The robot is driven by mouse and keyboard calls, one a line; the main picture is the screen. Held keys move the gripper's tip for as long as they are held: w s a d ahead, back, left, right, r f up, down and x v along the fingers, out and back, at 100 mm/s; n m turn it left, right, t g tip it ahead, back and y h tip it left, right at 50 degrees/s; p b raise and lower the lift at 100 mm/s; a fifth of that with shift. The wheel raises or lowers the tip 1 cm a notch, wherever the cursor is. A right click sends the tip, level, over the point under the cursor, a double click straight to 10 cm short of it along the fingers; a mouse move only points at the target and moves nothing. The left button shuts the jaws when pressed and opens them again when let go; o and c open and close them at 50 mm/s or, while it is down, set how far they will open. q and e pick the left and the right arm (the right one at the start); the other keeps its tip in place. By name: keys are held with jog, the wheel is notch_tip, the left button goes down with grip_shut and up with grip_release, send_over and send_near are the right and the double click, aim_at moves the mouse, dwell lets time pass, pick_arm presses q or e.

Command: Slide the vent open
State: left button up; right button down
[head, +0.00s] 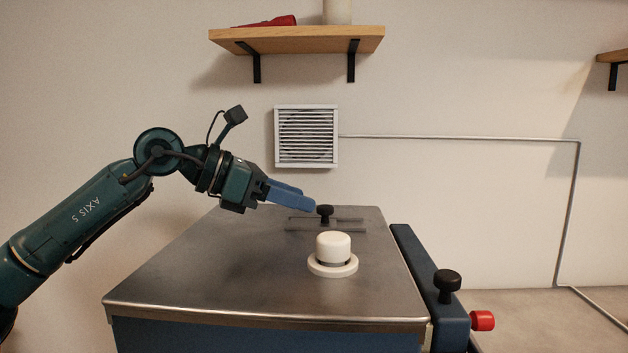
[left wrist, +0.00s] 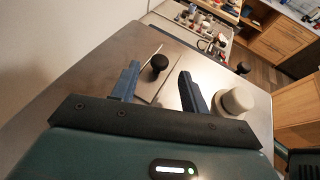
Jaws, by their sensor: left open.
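The vent is a small sliding plate with a black knob (head: 325,213) on the metal top of the kiln-like box (head: 210,270). It sits between two thin rails (head: 345,229) near the back of the top. My left gripper (head: 308,199) is open, its blue fingers just left of the knob and slightly above it. In the left wrist view the knob (left wrist: 159,64) shows between the two spread fingertips, near their ends; I cannot tell if they touch it. Whether the plate covers an opening is not clear. My right gripper is not in view.
A white round plug (head: 333,250) stands on the top, in front of the vent. A black knob (head: 447,281) and a red knob (head: 482,321) are on the box's right side. A wall grille (head: 306,137) and a shelf (head: 300,38) are behind. The top's left part is clear.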

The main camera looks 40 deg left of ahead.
aim_at(323, 206)
pick_arm(q)
jog(key=shift+p+x, duration=0.85)
jog(key=shift+x, duration=1.2)
jog(key=shift+c, duration=0.3)
grip_shut()
